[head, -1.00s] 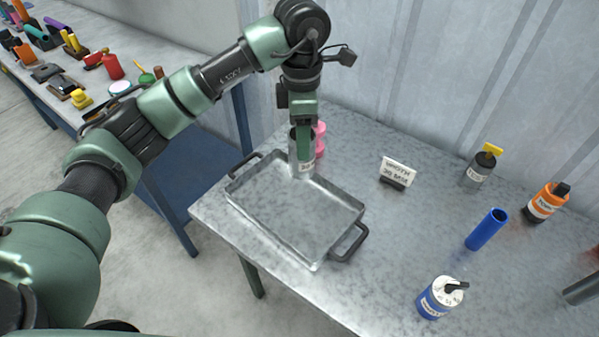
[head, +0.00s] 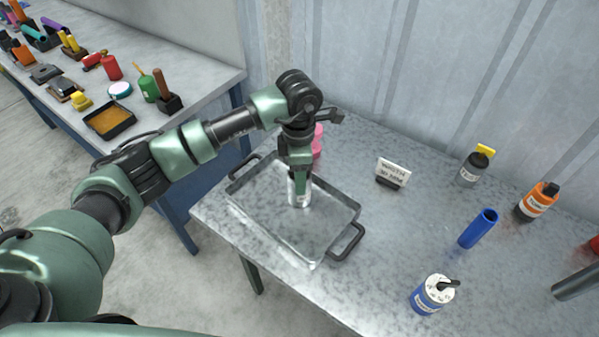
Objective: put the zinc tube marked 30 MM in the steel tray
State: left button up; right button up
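The steel tray (head: 330,245) stands on the near left part of the metal table, with dark handles at two ends. My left gripper (head: 299,172) points down over the tray and is shut on the zinc tube (head: 299,192), a short silvery cylinder with a pale label. The tube is upright inside the tray's outline, towards its back. I cannot tell whether its bottom touches the tray floor. The label is too small to read. My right gripper is not in view.
A pink object (head: 317,140) stands just behind the tray. A white sign (head: 393,172), a blue tube (head: 478,228), a blue-and-white can (head: 432,294), a yellow-topped bottle (head: 475,166) and an orange bottle (head: 537,202) stand to the right. A grey tube (head: 577,282) lies at the right edge.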

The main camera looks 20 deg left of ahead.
pick_arm(q)
jog(key=shift+f, duration=0.1)
jog(key=o, duration=1.5)
notch_tip(320, 180, up, 12)
jog(key=b, duration=0.3)
jog(key=shift+b, duration=0.35)
